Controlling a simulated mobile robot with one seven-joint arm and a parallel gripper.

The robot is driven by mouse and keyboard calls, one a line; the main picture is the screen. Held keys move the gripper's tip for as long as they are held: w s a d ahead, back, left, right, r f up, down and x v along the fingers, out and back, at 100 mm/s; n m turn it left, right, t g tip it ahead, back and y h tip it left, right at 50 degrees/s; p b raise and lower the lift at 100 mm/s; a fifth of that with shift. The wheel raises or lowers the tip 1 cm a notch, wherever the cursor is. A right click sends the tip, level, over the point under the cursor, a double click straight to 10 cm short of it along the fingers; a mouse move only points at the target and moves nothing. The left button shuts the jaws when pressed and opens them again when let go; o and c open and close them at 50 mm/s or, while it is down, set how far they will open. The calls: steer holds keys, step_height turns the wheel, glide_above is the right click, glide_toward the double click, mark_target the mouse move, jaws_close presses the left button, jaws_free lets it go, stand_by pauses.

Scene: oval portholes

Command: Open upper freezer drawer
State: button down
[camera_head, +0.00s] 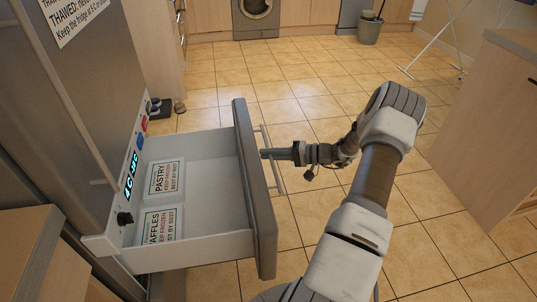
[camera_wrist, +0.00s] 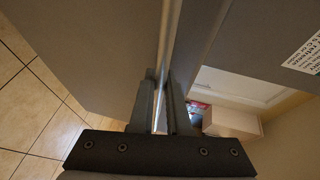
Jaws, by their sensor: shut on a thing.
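The upper freezer drawer (camera_head: 192,252) is pulled well out from the grey fridge-freezer at the left. Its dark front panel (camera_head: 262,215) faces right and carries a thin metal bar handle (camera_head: 279,182). My gripper (camera_head: 267,154) is shut on the handle near its middle. In the wrist view, my gripper (camera_wrist: 161,105) has its two fingers on either side of the handle bar (camera_wrist: 171,45). Inside the drawer lie a pastry box (camera_head: 164,178) and a waffles box (camera_head: 160,225). The fingertips are small in the head view.
A control strip (camera_head: 133,168) with a lit display and a black knob (camera_head: 124,218) edges the freezer opening. A wooden cabinet (camera_head: 490,125) stands at the right. Tiled floor (camera_head: 300,100) is clear around the drawer's right side. A bin (camera_head: 369,30) stands far back.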

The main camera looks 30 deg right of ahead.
steer(key=c, duration=1.2)
jaws_free()
steer(key=shift+o, duration=0.2)
steer(key=shift+d, duration=0.1)
steer(key=p+v, duration=0.3)
steer(key=v, duration=1.4)
steer(key=shift+s+r, duration=0.15)
